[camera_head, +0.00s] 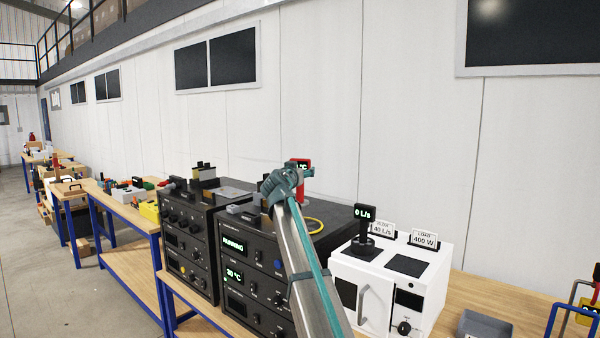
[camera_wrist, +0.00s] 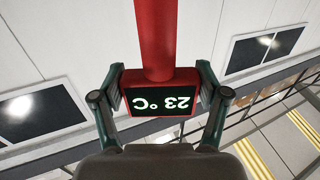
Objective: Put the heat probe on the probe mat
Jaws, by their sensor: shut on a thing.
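The red heat probe (camera_wrist: 155,45), with a display reading 23 °C, is between the two fingers of my gripper (camera_wrist: 160,90) in the wrist view. My gripper is shut on its display head. In the head view the red probe (camera_head: 305,163) shows partly behind my gripper (camera_head: 285,184), raised over the black rack units. A dark square pad (camera_head: 406,264) lies bare on top of the white box (camera_head: 440,275), to the right of and below my gripper. It may be the probe mat, but no label on it is readable.
A black flow meter (camera_head: 364,230) reading 0 L/s stands on the white box beside two signs (camera_head: 424,238). A yellow ring (camera_head: 304,226) and small parts lie on the black rack units (camera_head: 190,245). A grey tray (camera_head: 485,326) sits at the lower right of the bench.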

